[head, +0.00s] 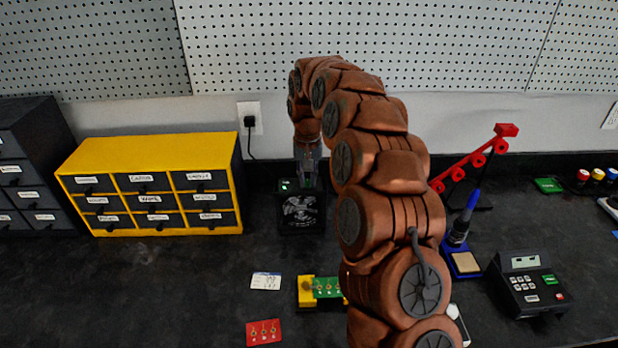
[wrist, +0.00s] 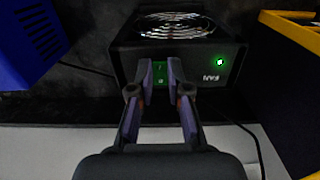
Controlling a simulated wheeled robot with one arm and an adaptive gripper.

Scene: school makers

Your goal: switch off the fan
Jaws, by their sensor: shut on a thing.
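The fan (head: 302,214) is a black box with a round grille, on the dark bench against the wall. In the wrist view the fan (wrist: 210,58) fills the top middle, with its metal grille showing. A green light (wrist: 220,62) is lit on its panel. A green rocker switch (wrist: 160,74) sits on the same panel. My gripper (head: 307,180) is above the back of the fan. In the wrist view my gripper (wrist: 160,70) has its fingertips either side of the switch, closed on it. The fingertips partly hide the switch.
A yellow drawer cabinet (head: 150,148) stands left of the fan. A black cord runs to a wall outlet (head: 249,118). A blue box (wrist: 30,45) is beside the fan in the wrist view. Red and green boards and a card terminal (head: 528,283) lie farther front.

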